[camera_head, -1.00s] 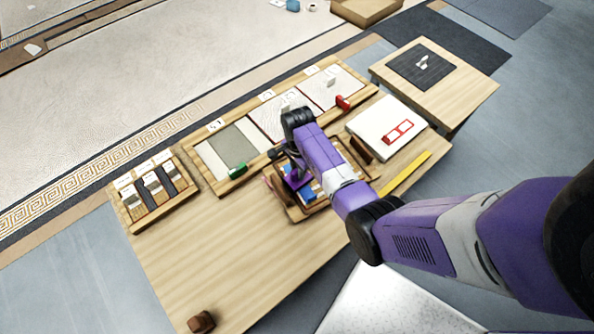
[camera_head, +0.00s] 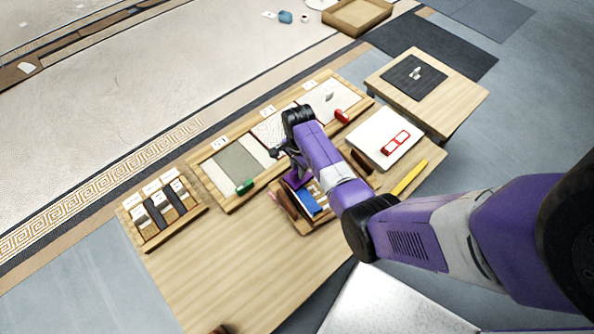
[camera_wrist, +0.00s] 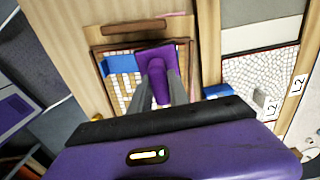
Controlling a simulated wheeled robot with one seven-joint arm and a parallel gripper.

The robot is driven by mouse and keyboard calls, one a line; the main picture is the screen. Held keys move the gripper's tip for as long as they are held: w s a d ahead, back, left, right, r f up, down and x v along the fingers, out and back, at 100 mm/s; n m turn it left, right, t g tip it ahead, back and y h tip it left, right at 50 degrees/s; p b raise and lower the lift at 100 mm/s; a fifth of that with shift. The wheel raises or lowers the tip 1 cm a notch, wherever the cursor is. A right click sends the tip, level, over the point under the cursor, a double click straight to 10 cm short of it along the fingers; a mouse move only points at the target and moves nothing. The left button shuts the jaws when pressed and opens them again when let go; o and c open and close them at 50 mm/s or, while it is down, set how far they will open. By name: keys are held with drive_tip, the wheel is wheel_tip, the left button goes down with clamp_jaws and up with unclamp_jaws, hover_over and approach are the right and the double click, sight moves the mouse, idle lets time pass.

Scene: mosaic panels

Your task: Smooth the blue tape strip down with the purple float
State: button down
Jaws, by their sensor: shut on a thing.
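My gripper (camera_wrist: 166,92) is shut on the purple float (camera_wrist: 158,58), whose handle stands between the grey fingers. In the head view the purple float (camera_head: 297,181) is at the back-left part of the framed mosaic panel (camera_head: 309,228). The blue tape strip (camera_head: 308,203) runs over the panel's tiles in front of the float. I cannot tell whether the float touches the panel.
A green-handled block (camera_head: 245,187) and a red one (camera_head: 342,116) lie by the long tray of panels behind. A sample rack (camera_head: 160,210) stands left. A white board (camera_head: 385,137) and a yellow bar (camera_head: 409,178) lie right.

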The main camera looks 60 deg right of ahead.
wheel_tip(320, 180, up, 2)
drive_tip(key=shift+r+p, duration=0.1)
drive_tip(key=shift+p, duration=0.5)
